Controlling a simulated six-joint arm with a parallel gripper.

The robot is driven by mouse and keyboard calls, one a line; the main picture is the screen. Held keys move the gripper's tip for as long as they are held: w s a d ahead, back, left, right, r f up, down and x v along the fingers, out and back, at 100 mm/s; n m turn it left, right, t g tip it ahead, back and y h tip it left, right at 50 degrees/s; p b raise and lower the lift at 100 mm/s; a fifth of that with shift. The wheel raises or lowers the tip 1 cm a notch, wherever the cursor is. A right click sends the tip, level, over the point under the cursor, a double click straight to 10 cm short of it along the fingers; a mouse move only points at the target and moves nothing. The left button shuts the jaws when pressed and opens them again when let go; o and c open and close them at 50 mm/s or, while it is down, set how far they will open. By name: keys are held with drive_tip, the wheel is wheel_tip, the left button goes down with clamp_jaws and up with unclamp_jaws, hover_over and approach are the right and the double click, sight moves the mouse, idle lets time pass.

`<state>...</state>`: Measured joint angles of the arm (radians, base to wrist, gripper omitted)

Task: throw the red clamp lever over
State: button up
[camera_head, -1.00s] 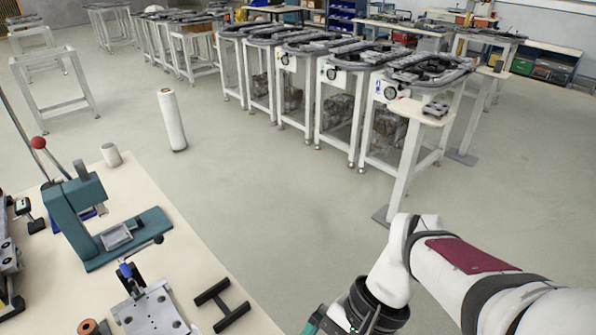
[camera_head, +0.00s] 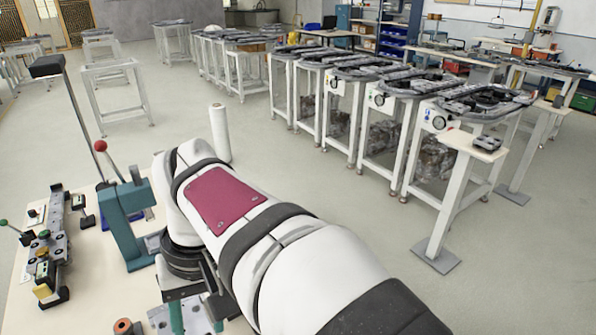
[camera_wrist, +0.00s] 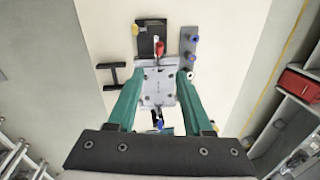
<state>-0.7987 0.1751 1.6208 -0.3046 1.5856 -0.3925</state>
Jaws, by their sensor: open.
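A small red lever (camera_wrist: 159,48) shows in the wrist view, standing on a metal fixture plate (camera_wrist: 158,83) near a dark block (camera_wrist: 152,33). I take it to be the red clamp lever. My gripper (camera_wrist: 159,75) is open and empty. Its two green fingers show on either side of the plate, with the red lever beyond their tips in the picture. Height above the plate is hard to tell. A blue-tipped lever (camera_wrist: 158,124) lies between the fingers, nearer the palm. In the head view my arm hides most of this fixture, and I cannot make out the red lever there.
A black H-shaped piece (camera_wrist: 120,75) lies left of the fixture. A bar with blue knobs (camera_wrist: 190,48) stands right of it. In the head view, a teal press (camera_head: 122,220) with a red-ball handle and another clamp fixture (camera_head: 55,255) stand left of my arm.

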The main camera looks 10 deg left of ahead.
drive_tip(key=f, duration=0.4)
drive_tip(key=s+a+f, duration=0.1)
drive_tip(key=f, duration=0.9)
drive_tip(key=shift+s+a, duration=0.2)
drive_tip(key=shift+a, duration=0.15)
drive_tip(key=shift+c, duration=0.2)
clamp_jaws()
